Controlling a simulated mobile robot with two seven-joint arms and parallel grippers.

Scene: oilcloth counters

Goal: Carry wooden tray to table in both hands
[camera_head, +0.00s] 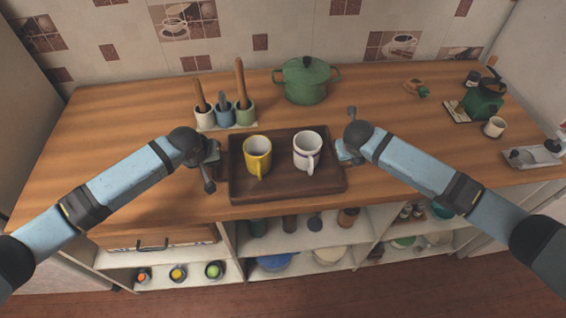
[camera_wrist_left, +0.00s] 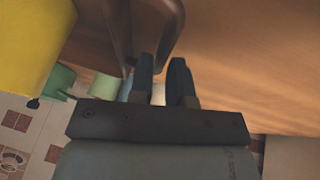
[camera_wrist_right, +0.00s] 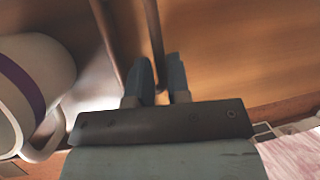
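The dark wooden tray (camera_head: 285,187) rests flat on the wooden counter. A yellow mug (camera_head: 257,157) and a white mug with a purple band (camera_head: 306,154) stand upright on it. My left gripper (camera_head: 212,153) is at the tray's left side and my right gripper (camera_head: 346,152) at its right side. In the left wrist view, the fingers (camera_wrist_left: 162,80) have a narrow gap with the tray's side edge (camera_wrist_left: 170,35) between them. In the right wrist view, the fingers (camera_wrist_right: 160,80) are likewise close together around the tray edge (camera_wrist_right: 152,30). The fingertip contact is partly hidden.
A utensil holder with cups (camera_head: 224,114) stands behind the left gripper. A green pot (camera_head: 305,80) is behind the tray. A green kettle (camera_head: 486,100), small cup (camera_head: 494,127) and metal dish (camera_head: 532,157) are at right. Open shelves (camera_head: 290,255) lie below the counter's front edge.

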